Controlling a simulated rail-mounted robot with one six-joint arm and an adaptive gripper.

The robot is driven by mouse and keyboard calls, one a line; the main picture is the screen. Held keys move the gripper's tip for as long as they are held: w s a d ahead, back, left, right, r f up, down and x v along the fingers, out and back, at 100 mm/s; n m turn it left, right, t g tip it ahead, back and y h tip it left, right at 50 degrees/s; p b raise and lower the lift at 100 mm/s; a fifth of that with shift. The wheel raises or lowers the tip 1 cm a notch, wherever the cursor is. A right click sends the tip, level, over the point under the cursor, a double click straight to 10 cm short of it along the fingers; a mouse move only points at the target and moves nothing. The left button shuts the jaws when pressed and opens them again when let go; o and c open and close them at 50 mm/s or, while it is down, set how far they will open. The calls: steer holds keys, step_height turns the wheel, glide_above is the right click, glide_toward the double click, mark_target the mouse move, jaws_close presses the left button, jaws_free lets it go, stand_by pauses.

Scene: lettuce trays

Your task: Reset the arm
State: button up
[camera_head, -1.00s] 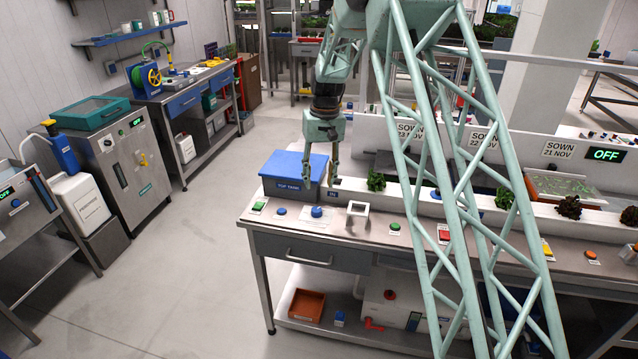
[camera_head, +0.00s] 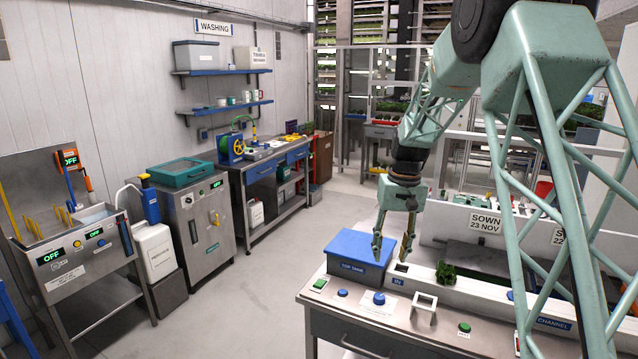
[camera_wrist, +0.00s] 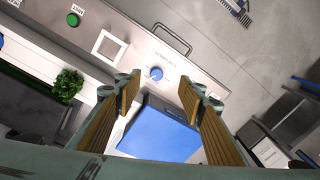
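My gripper (camera_head: 393,250) hangs from the lattice arm above the left end of the steel bench, fingers pointing down. In the wrist view my gripper (camera_wrist: 158,98) shows its two wood-coloured finger pads wide apart with nothing between them. Below it is the blue-lidded top tank (camera_head: 358,246), whose lid also shows in the wrist view (camera_wrist: 160,135).
A lettuce plant (camera_head: 446,272) sits in the white channel (camera_head: 490,295) along the bench. A green button (camera_head: 320,284) is at the bench's left end. To the left are a sink unit (camera_head: 75,265) and a steel cabinet (camera_head: 203,225). The floor between is clear.

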steer(key=s+r+t, duration=0.1)
steer(key=s+r, duration=0.9)
steer(key=s, duration=0.3)
steer(key=s+r+t, duration=0.1)
steer(key=s+r, duration=0.9)
steer(key=s, duration=0.3)
steer(key=s+t+b, duration=0.1)
steer(key=s, duration=3)
steer(key=shift+s+a+f+t+h+b, duration=0.2)
steer(key=shift+a+f+t+h+b, duration=0.1)
steer(key=shift+a, duration=0.1)
